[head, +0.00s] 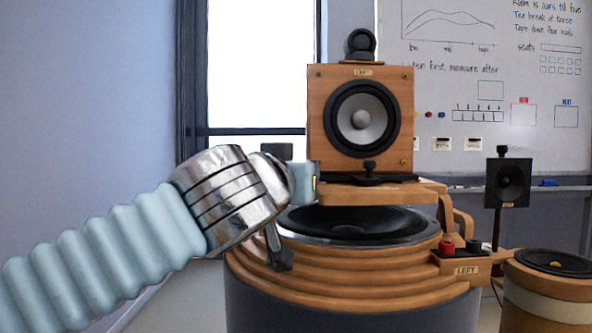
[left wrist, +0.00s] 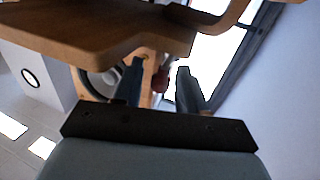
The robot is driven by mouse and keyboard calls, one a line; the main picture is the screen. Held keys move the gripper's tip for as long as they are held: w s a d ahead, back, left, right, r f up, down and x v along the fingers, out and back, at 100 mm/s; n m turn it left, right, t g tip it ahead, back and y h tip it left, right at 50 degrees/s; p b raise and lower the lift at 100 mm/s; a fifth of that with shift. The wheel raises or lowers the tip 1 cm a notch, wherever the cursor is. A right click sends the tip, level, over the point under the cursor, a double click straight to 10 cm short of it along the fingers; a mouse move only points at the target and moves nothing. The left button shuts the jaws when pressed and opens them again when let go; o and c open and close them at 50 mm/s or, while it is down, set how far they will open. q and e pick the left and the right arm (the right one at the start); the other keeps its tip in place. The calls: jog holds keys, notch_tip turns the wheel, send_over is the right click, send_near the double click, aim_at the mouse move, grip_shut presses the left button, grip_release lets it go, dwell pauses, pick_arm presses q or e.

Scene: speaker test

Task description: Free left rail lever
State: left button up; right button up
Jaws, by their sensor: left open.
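My left gripper (head: 306,183) is beside the left edge of the wooden shelf (head: 372,194) under the box speaker labelled LEFT (head: 361,112). In the left wrist view its two fingers (left wrist: 160,88) are apart. A small reddish piece (left wrist: 161,78) shows between or behind them, below the wooden shelf (left wrist: 90,32); I cannot tell whether it is the rail lever, or whether a finger touches it. A dark hanging piece (head: 278,250) shows below my wrist in the head view; whether it belongs to the stand is unclear. My right gripper is out of view.
A large upturned speaker cone (head: 350,222) sits in the ringed wooden base below the shelf. Red and black terminals (head: 460,247) stand at its right. A small black speaker (head: 508,183) and a low drum-like speaker (head: 553,285) are farther right. A wall is at left.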

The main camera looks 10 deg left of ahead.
pick_arm(q)
jog(key=shift+c, duration=0.3)
grip_shut()
jog(key=shift+s+a+h, duration=0.1)
jog(key=shift+h, duration=0.2)
jog(key=shift+w+a+f+m+g+h, duration=0.1)
jog(key=shift+w+a+m+g+h, duration=0.45)
jog(key=shift+m+g+h, duration=1.75)
jog(key=shift+w+a+m+g+h, duration=0.1)
jog(key=shift+a+m+g+h, duration=0.8)
jog(key=shift+m+g+h, duration=1.7)
jog(key=shift+w+a+f+m+g+h, duration=0.1)
jog(key=shift+w+a+m+g+h, duration=0.15)
jog(key=shift+a+m+g+h, duration=1.6)
jog(key=shift+d+m+t+h, duration=0.35)
jog(key=shift+d+h, duration=0.8)
jog(key=shift+h, duration=0.1)
